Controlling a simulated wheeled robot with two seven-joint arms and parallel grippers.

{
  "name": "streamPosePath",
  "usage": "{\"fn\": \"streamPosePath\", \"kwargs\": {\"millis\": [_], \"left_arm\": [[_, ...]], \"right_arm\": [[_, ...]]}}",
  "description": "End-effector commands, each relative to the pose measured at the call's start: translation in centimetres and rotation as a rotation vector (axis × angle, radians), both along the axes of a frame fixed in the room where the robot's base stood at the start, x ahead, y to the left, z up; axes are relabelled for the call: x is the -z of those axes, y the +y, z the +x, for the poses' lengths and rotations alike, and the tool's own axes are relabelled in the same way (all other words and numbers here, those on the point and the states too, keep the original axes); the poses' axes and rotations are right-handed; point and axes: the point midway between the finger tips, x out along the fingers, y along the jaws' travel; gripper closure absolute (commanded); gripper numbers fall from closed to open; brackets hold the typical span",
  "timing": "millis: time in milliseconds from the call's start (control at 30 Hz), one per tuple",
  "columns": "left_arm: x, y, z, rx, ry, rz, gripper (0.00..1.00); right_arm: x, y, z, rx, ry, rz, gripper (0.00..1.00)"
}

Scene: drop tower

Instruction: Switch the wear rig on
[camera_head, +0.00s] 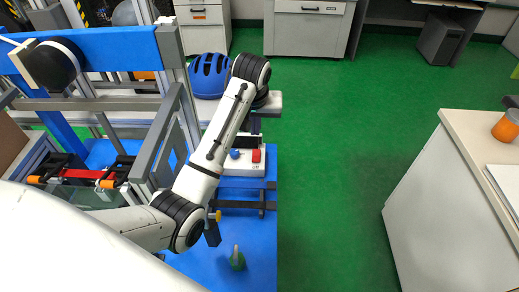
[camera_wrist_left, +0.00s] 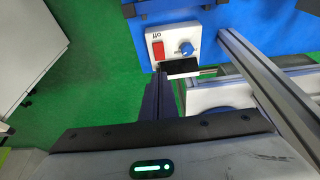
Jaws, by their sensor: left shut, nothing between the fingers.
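In the left wrist view the box appears turned around, with the red switch (camera_wrist_left: 158,50), the blue knob (camera_wrist_left: 186,48) and an "off" label by the switch. My left gripper (camera_wrist_left: 161,82) is shut and empty, its dark fingers just short of the box's dark display edge and apart from the switch. In the head view my left forearm and wrist mostly hide the gripper. My right gripper is out of view.
A blue helmet (camera_head: 209,76) lies behind my left wrist. The rig's grey metal frame (camera_head: 165,130) stands left of the box. A green-based item (camera_head: 237,260) stands on the front of the bench. Green floor is open to the right, before a white cabinet (camera_head: 440,200).

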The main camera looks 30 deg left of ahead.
Motion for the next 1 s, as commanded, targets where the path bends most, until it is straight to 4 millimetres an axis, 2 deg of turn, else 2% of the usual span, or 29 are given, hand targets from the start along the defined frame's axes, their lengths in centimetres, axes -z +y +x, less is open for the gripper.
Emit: {"fn": "streamPosePath", "kwargs": {"millis": [233, 367, 467, 800, 1000], "left_arm": [[0.0, 0.0, 0.0, 0.000, 0.001, 0.000, 1.00], [1.0, 0.1, 0.3, 0.001, 0.002, 0.000, 1.00], [2.5, 0.4, 0.7, 0.000, 0.005, 0.000, 1.00], [9.3, 1.4, 3.0, 0.001, 0.003, -0.001, 1.00], [12.1, 1.9, 3.9, 0.000, 0.001, 0.000, 1.00]], "right_arm": [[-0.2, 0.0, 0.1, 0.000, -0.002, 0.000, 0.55], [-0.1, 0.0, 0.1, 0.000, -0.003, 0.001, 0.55], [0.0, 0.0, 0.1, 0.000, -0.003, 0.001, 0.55], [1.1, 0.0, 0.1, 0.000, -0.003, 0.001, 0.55], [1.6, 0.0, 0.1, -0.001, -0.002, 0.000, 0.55]]}}
